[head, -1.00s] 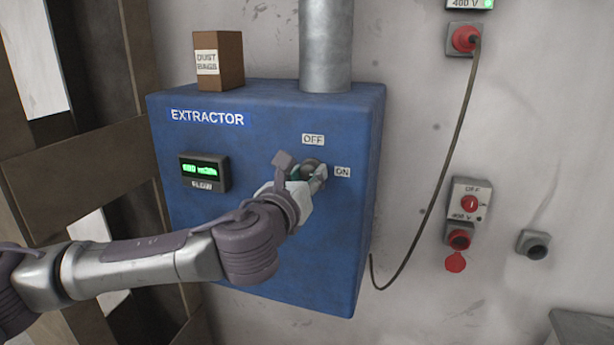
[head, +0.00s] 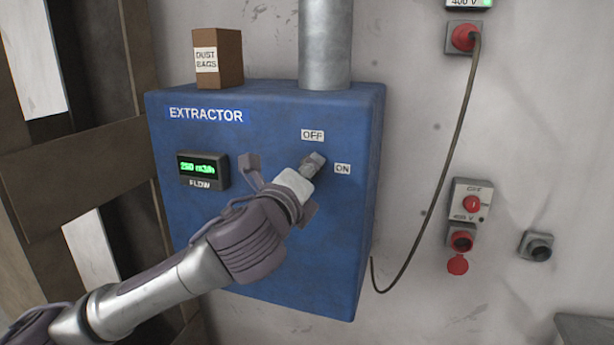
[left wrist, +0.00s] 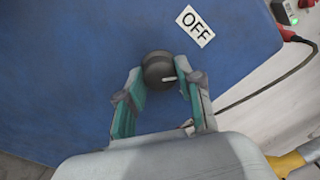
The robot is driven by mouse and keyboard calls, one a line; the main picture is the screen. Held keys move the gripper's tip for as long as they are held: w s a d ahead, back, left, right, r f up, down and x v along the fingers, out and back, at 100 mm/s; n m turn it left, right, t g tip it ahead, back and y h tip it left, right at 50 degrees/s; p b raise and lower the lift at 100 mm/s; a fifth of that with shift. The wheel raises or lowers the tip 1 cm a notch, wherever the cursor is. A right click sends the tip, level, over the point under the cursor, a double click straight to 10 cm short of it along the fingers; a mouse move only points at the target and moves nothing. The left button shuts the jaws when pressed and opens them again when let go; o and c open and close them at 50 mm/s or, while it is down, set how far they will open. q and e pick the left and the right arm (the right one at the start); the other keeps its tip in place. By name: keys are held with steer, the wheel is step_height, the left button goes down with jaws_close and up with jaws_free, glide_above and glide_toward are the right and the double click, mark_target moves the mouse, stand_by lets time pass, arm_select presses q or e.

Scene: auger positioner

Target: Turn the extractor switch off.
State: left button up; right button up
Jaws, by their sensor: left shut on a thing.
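The blue extractor box (head: 270,255) hangs on the wall, with an OFF label (head: 313,135) above the switch and an ON label (head: 342,169) to its right. My left gripper (head: 314,162) is at the switch, its fingers largely covering it in the head view. In the left wrist view the dark round knob (left wrist: 157,66) sits between the tips of my left gripper (left wrist: 160,84), which is shut on it. A pale mark shows on the knob's lower right, and the OFF label (left wrist: 195,26) lies to its upper right. My right gripper is not in view.
The flow display (head: 201,170) is lit green. A dust bags box (head: 218,60) and a metal pipe (head: 325,45) stand on top of the extractor. A cable (head: 440,175) hangs at the right near wall sockets (head: 461,241). Wooden beams (head: 75,165) are at the left.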

arm_select(q)
steer(key=shift+r+n, duration=0.15)
steer(key=shift+n, duration=2)
steer(key=shift+r+n, duration=0.1)
steer(key=shift+n, duration=2.05)
steer(key=o, duration=1)
steer(key=shift+o, duration=0.7)
steer(key=shift+f, duration=0.1)
steer(key=v, duration=1.2)
steer(key=shift+d, duration=0.2)
steer(key=shift+f, duration=0.2)
